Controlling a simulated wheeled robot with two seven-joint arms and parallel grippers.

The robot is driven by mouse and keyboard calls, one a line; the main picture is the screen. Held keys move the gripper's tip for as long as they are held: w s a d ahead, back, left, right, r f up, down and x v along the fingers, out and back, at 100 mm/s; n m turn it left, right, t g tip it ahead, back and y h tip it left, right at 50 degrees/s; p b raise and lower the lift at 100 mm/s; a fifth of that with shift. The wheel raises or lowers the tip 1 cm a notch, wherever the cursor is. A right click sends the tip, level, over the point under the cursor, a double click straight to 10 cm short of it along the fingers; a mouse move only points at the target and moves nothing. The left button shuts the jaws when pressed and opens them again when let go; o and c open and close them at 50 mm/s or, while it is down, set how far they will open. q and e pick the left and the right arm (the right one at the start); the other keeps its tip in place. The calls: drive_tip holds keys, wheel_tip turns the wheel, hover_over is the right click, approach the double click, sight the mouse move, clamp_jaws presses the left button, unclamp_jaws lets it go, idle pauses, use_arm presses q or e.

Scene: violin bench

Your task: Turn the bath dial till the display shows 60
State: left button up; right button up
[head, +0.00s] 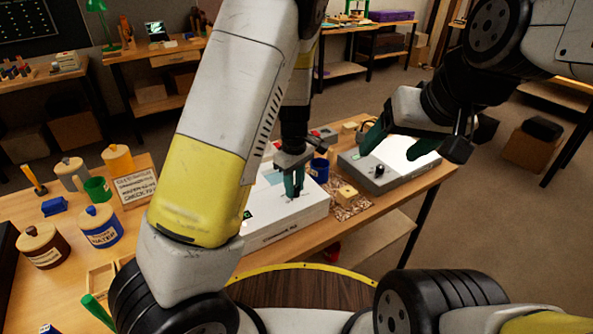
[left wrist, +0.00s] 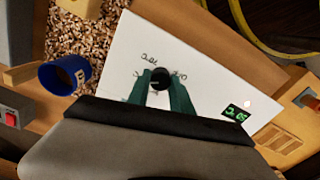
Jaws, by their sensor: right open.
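The white box (head: 283,219) on the bench has a black dial (left wrist: 160,79) and a small dark display (left wrist: 236,113) with green digits. The digits are turned and too small to read surely. My left gripper (head: 294,187) points down at the box top. In the left wrist view its green fingers (left wrist: 165,92) stand on either side of the dial and appear closed against it. In the head view the fingers hide most of the dial. My right gripper (head: 402,146) is open and empty, above the grey unit to the right.
The grey unit (head: 355,162) with a black knob (head: 379,170) stands right of the box. A blue cup (left wrist: 65,78) and wood shavings (left wrist: 85,35) lie between them. Several lidded jars (head: 97,228) and a sign (head: 135,187) stand on the left of the bench.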

use_arm(q)
drive_tip(key=shift+m, duration=0.3)
clamp_jaws()
drive_tip(key=m, duration=0.5)
drive_tip(key=shift+w, duration=0.1)
drive_tip(key=m, duration=0.6)
drive_tip(key=shift+d, duration=0.1)
drive_tip(key=shift+m, duration=0.3)
drive_tip(key=o, duration=1)
unclamp_jaws()
drive_tip(key=shift+o, duration=0.2)
wheel_tip(320, 180, up, 8)
drive_tip(key=shift+f, duration=0.1)
